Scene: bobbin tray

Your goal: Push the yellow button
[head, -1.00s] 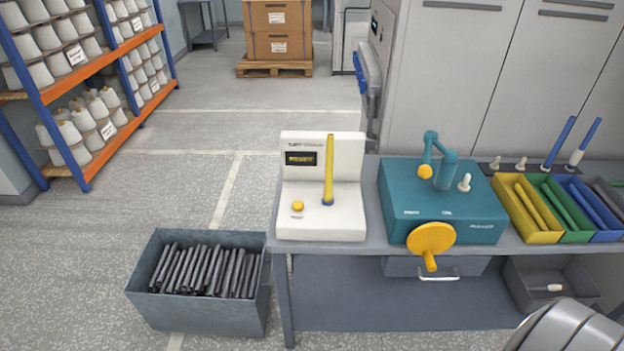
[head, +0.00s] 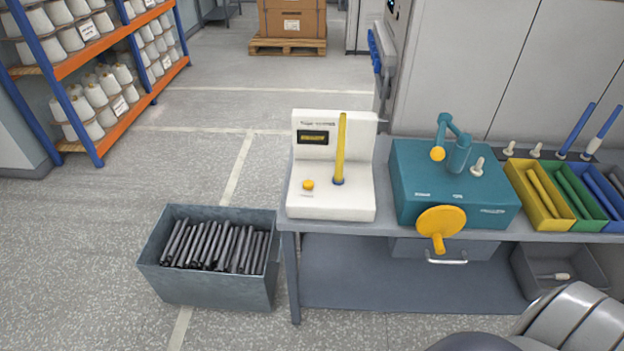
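The yellow button (head: 308,185) is a small round knob on the flat base of a white device (head: 330,204) at the left end of the grey table. The device has an upright back panel with a small dark display (head: 313,138). A yellow bobbin tube (head: 340,148) stands upright on the base, to the right of the button. Nothing touches or covers the button. Neither gripper is in view. A grey rounded part of my own body shows at the bottom right edge.
A teal machine (head: 480,210) with a yellow crank stands right of the device. Coloured trays of tubes (head: 552,221) line the table's right side. A grey bin of dark tubes (head: 215,292) stands on the floor at the left. Open floor lies behind it.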

